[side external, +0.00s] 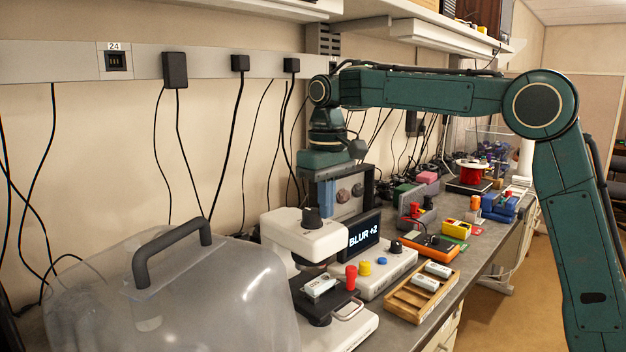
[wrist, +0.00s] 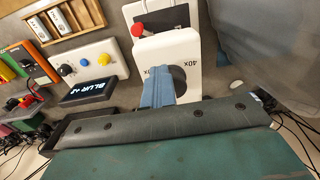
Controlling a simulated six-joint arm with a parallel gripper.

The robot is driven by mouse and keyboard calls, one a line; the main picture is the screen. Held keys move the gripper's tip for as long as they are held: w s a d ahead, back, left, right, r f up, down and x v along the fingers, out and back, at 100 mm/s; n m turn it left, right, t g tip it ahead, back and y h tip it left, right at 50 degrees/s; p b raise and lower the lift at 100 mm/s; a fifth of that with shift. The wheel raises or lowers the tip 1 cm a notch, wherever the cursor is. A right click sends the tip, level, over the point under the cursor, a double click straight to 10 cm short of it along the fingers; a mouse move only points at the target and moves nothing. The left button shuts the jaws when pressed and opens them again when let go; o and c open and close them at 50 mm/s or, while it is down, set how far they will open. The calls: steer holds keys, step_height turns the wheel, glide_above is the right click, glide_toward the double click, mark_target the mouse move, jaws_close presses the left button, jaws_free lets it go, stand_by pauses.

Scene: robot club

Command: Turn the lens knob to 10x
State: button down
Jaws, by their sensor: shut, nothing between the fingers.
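The white microscope (side external: 290,236) stands on the bench, with the dark lens knob (side external: 311,216) on top of its head. In the wrist view the knob (wrist: 180,83) is a dark disc partly hidden by my fingers. A "40X" label is printed beside it on the white head (wrist: 181,45); another label is mostly covered. My gripper (side external: 326,208) has blue fingers, shut and empty, pointing down close to the knob. In the wrist view the fingertips (wrist: 158,70) overlap the knob's edge; I cannot tell if they touch it. The screen (side external: 363,236) reads "BLUR +2".
A clear cover (side external: 190,300) with a dark handle stands at the left. The white control box (side external: 388,272) has yellow, blue and black controls. A red knob (side external: 351,277) stands by the dark stage. A wooden slide tray (side external: 405,304) and coloured devices fill the right.

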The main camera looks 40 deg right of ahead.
steer(key=shift+a, duration=0.8)
steer(key=shift+w+a, duration=0.1)
steer(key=shift+a, duration=0.3)
stand_by(0.6)
steer(key=shift+s+a, duration=0.2)
steer(key=shift+s, duration=0.2)
steer(key=shift+r, duration=0.1)
steer(key=shift+r, duration=2.9)
steer(key=shift+d, duration=0.1)
steer(key=d, duration=0.1)
steer(key=d+r, duration=0.1)
steer(key=shift+w+d, duration=0.2)
steer(key=shift+d, duration=0.2)
